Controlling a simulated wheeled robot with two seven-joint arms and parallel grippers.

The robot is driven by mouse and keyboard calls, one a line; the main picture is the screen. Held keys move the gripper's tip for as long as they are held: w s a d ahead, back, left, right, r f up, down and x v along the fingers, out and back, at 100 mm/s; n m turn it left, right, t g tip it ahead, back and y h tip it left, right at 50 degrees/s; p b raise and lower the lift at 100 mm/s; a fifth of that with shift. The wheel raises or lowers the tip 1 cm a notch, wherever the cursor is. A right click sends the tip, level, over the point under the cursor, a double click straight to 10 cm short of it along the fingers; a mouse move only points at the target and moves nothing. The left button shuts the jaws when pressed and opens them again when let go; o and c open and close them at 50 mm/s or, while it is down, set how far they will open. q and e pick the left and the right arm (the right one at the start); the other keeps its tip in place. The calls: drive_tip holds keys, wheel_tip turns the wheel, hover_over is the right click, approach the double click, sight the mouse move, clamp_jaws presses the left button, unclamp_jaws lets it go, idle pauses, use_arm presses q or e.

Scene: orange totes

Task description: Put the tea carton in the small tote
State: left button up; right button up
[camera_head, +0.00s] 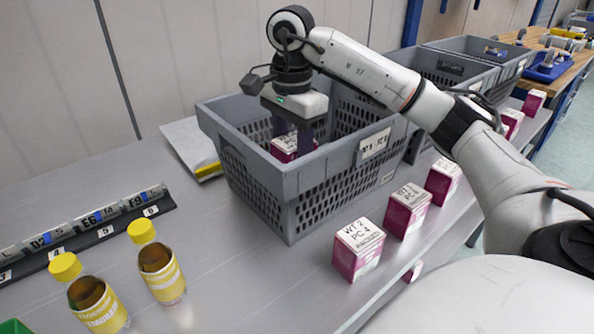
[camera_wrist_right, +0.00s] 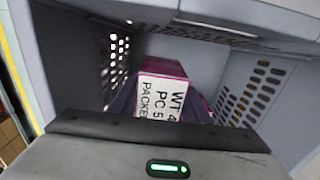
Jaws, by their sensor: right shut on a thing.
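A magenta carton with a white printed label, taken as the tea carton (camera_head: 286,143), is inside the nearest grey tote (camera_head: 262,172). My right gripper (camera_head: 294,138) reaches down into this tote and is shut on the carton. In the right wrist view the carton (camera_wrist_right: 164,89) sits between the fingers, label facing the camera, with the tote's perforated walls (camera_wrist_right: 250,88) around it. Whether the carton touches the tote floor is hidden. My left gripper is not in view.
Several similar magenta cartons (camera_head: 358,250) stand along the table's front edge, right of the tote. More grey totes (camera_head: 452,68) stand behind it. Two yellow-capped bottles (camera_head: 161,272) and a numbered rail (camera_head: 95,229) are at left. A flat white item (camera_head: 190,142) lies beside the tote.

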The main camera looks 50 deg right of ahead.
wheel_tip(320, 180, down, 2)
drive_tip(key=shift+f, duration=1.8)
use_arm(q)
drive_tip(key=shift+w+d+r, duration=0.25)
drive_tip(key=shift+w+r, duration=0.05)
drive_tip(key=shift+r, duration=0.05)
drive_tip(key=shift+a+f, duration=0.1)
use_arm(e)
drive_tip(key=shift+f, duration=0.15)
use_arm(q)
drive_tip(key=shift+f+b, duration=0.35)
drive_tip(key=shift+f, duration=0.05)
use_arm(e)
drive_tip(key=shift+f, duration=0.45)
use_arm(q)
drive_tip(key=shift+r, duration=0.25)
use_arm(e)
drive_tip(key=o, duration=1.2)
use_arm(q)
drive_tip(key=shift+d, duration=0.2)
use_arm(e)
drive_tip(key=shift+r, duration=0.1)
